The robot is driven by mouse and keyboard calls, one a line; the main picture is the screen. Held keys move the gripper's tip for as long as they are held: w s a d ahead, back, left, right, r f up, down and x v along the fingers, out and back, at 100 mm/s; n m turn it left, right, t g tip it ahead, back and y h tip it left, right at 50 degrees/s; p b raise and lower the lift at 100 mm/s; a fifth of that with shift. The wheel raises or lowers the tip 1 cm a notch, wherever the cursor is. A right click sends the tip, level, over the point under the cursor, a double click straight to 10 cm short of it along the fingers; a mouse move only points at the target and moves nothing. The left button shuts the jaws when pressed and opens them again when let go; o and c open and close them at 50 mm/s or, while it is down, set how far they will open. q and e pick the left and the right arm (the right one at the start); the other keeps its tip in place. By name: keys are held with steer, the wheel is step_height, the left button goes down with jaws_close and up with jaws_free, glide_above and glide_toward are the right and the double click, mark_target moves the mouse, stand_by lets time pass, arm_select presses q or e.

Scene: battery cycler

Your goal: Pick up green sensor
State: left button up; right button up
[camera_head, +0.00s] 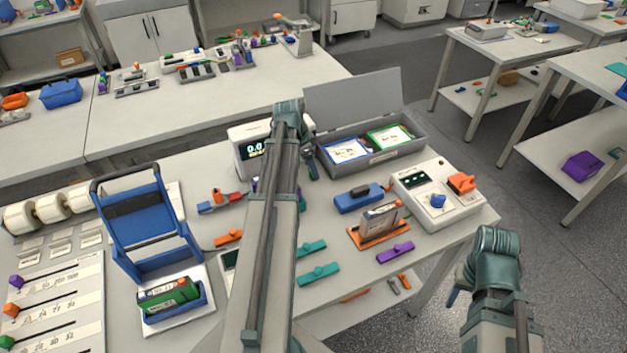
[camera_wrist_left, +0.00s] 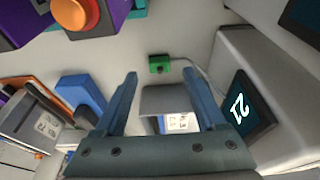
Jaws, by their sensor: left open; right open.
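The green sensor (camera_wrist_left: 160,64) is a small green block with a thin pale cable, lying on the white surface in the left wrist view. My left gripper (camera_wrist_left: 160,76) is open, with its blue fingers pointing toward the sensor and nothing gripped. The sensor appears just beyond the fingertips, apart from them. I cannot make out the sensor in the head view, where my left arm covers part of the table. My left gripper (camera_head: 311,168) is partly hidden there, in front of the grey open box. My right gripper (camera_head: 458,290) is at the lower right, off the table edge, with its fingers mostly hidden.
A white meter (camera_head: 250,152) with a lit display stands beside my left arm. The open grey box (camera_head: 415,130) holds blue and green packs. A blue block (camera_head: 358,198), an orange holder (camera_head: 366,240) and a control box (camera_head: 436,205) crowd the right side. A blue rack (camera_head: 150,225) stands left.

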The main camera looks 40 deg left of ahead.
arm_select(q)
steer(key=b+x, duration=0.2)
steer(key=x, duration=0.1)
arm_select(e)
step_height(320, 180, down, 3)
steer(key=shift+r, duration=0.1)
arm_select(q)
steer(key=shift+r, duration=0.1)
steer(key=shift+c, duration=0.4)
jaws_close()
